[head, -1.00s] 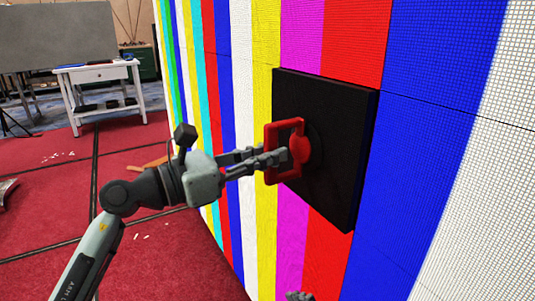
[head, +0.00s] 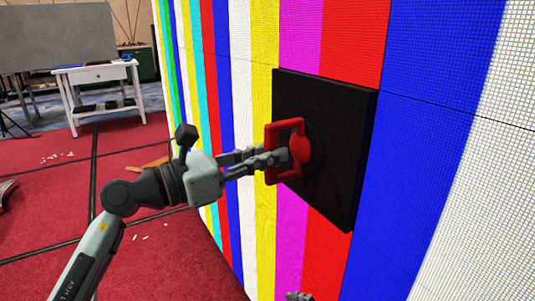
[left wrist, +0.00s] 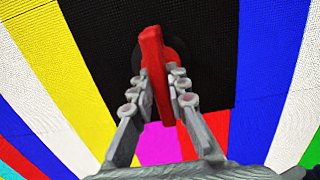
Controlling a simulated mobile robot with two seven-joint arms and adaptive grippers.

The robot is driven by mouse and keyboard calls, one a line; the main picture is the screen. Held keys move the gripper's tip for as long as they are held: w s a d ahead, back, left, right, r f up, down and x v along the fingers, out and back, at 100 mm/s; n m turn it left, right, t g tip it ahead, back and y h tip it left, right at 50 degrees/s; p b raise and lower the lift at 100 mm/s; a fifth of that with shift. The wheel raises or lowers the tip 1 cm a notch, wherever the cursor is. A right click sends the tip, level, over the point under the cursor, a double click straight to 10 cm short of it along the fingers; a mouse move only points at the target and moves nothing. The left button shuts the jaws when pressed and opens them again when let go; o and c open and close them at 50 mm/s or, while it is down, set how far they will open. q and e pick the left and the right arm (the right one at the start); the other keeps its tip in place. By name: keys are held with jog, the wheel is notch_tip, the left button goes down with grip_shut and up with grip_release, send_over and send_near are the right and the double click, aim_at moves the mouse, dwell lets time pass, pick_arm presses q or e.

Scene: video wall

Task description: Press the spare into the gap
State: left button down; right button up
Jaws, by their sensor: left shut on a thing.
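The spare, a dark square panel (head: 340,125), stands in front of the striped video wall (head: 430,150). Its right side and top edge show, so it sticks out from the wall face. The gap is hidden behind it. A red handle (head: 299,140) with a round base sits on the spare's front. My left gripper (head: 283,157) is shut on the handle's bar. In the left wrist view the fingers (left wrist: 159,95) close on both sides of the red handle (left wrist: 154,60), with the black panel (left wrist: 100,45) behind. A grey tip, probably of my right gripper (head: 299,296), shows at the bottom edge.
The lit wall surrounds the panel with coloured stripes. A white side table (head: 98,75) and a grey board (head: 55,40) stand far back left. The red carpet (head: 60,215) is mostly open, with small scattered bits on it.

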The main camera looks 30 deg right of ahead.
pick_arm(q)
jog(key=shift+d+r, duration=0.2)
jog(key=shift+d, duration=0.65)
dwell(2.6)
jog(key=shift+f, duration=0.1)
pick_arm(e)
jog(key=shift+t+y, duration=0.6)
jog(key=shift+t, duration=0.2)
jog(key=shift+w+a+r, duration=0.5)
jog(key=shift+a+r, duration=0.1)
jog(key=shift+r, duration=0.1)
jog(key=shift+w+a+r, duration=0.5)
jog(key=shift+a+r, duration=0.1)
jog(key=shift+r, duration=0.1)
pick_arm(q)
jog(key=shift+f+b, duration=0.15)
jog(key=shift+b, duration=0.35)
pick_arm(e)
jog(key=shift+w+a+r+t+y, duration=0.2)
jog(key=shift+w+a+r+t, duration=0.15)
jog(key=shift+a+r, duration=0.2)
jog(key=shift+w+a+r+t+y, duration=0.2)
jog(key=shift+w+a+r+t, duration=0.05)
jog(key=shift+a+r+t, duration=0.25)
pick_arm(q)
jog(key=shift+a, duration=0.1)
pick_arm(e)
jog(key=shift+d, duration=0.15)
pick_arm(q)
jog(key=shift+a, duration=0.95)
